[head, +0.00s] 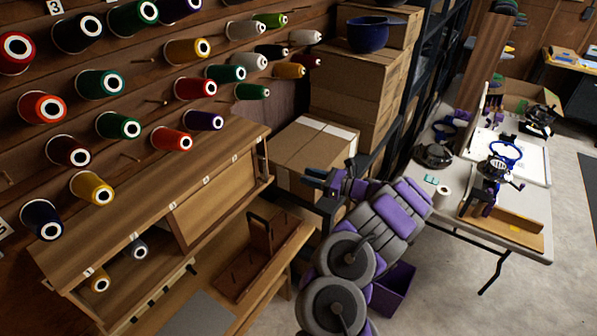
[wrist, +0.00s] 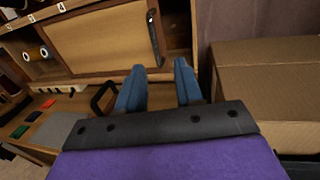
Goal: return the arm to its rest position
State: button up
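My arm reaches out from the bottom middle of the head view, with grey and purple links. My gripper (head: 309,178) is at its far end, in front of the cardboard boxes and right of the wooden cabinet (head: 215,195). In the wrist view my gripper (wrist: 159,68) shows two blue fingers standing apart with nothing between them. The cabinet front (wrist: 105,40) shows behind and left of the fingers. The gripper is open and empty.
Thread spools (head: 105,83) on pegs cover the wall at left. Cardboard boxes (head: 312,150) stand close beyond my gripper. A wooden caddy (head: 262,255) sits on the bench left of my arm. A purple bin (head: 393,290) and white table (head: 525,200) are at right, with open floor between.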

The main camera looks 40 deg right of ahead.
jog(key=w+a+r+n+g+y, duration=0.1)
jog(key=a+r+n+g+y, duration=0.2)
jog(key=a+r+n, duration=0.5)
jog(key=w+a+r+n+g+y, duration=0.1)
jog(key=a+r+g+y, duration=0.25)
jog(key=a, duration=0.85)
jog(key=s+a+r+n+g+h, duration=0.1)
jog(key=s+a+r+n+g, duration=0.3)
jog(key=a, duration=0.6)
jog(key=s+a+r+n+g+h, duration=0.1)
jog(key=s+a+r+n+g, duration=0.1)
jog(key=s+a+n+g, duration=0.6)
jog(key=s+a+f+n+h+b, duration=0.1)
jog(key=s+a+n+h, duration=0.15)
jog(key=s, duration=0.55)
jog(key=s+a+f+n+h, duration=0.15)
jog(key=s+a+h, duration=0.25)
jog(key=s, duration=0.4)
jog(key=s+d+f+n+h, duration=0.1)
jog(key=s+d+n+h, duration=0.1)
jog(key=s, duration=0.4)
jog(key=s+d+f+n+t+h, duration=0.1)
jog(key=s+d+f+n+h, duration=0.1)
jog(key=s+d+h, duration=0.3)
jog(key=s+d, duration=0.2)
jog(key=shift+d+f+n, duration=0.25)
jog(key=shift+d+n, duration=0.05)
jog(key=shift+n, duration=0.1)
